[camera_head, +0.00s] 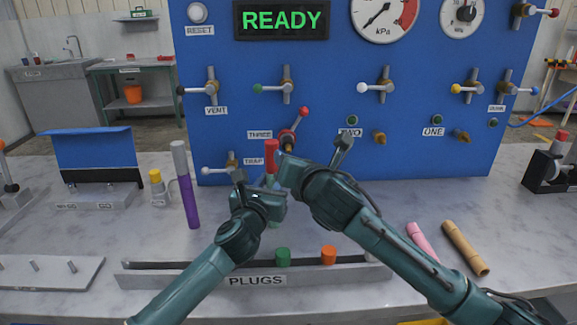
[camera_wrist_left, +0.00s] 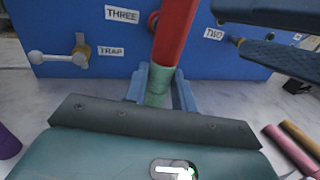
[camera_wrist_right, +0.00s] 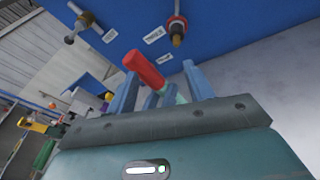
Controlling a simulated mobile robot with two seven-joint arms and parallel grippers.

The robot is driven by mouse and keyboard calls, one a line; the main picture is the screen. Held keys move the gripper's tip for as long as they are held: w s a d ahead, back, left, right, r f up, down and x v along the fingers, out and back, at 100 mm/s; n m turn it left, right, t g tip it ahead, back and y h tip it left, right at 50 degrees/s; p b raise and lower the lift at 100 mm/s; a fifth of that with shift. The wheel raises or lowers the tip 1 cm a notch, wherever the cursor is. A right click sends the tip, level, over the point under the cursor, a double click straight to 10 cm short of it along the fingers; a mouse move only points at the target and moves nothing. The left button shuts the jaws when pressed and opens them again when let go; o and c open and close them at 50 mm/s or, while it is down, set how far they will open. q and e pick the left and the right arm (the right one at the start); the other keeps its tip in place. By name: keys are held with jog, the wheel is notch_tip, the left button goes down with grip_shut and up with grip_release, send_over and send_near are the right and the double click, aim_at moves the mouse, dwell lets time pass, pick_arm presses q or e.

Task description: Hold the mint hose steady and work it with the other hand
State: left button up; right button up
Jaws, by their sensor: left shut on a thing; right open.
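The mint hose (camera_wrist_left: 158,88) has a long red upper section (camera_head: 272,156) and stands roughly upright in front of the blue panel. My left gripper (camera_head: 264,192) is shut on the mint part just below the red; in the left wrist view its fingers lie on both sides of the hose. My right gripper (camera_wrist_left: 228,30) is open, to the right of the red section, its fingertips close to it. The right wrist view also shows the red section (camera_wrist_right: 145,70) ahead. The arms hide most of the lower hose in the head view.
The panel (camera_head: 220,130) carries several valves and ports, with a THREE label (camera_head: 260,135) behind the hose. A PLUGS rail (camera_head: 257,281) with green (camera_head: 283,257) and orange plugs (camera_head: 328,255) lies in front. A purple hose (camera_head: 189,200) stands left; pink (camera_head: 422,243) and tan tubes (camera_head: 466,248) lie right.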

aim_at(269, 141)
jog(key=s+a+r+n+t+y, duration=0.1)
jog(key=s+a+n+y, duration=0.1)
jog(key=s+n, duration=0.3)
jog(key=shift+n, duration=0.3)
jog(key=x, duration=1.3)
jog(key=shift+w+d+r, duration=0.1)
jog(key=shift+d+r, duration=0.25)
jog(key=shift+c, duration=0.3)
jog(key=c, duration=1)
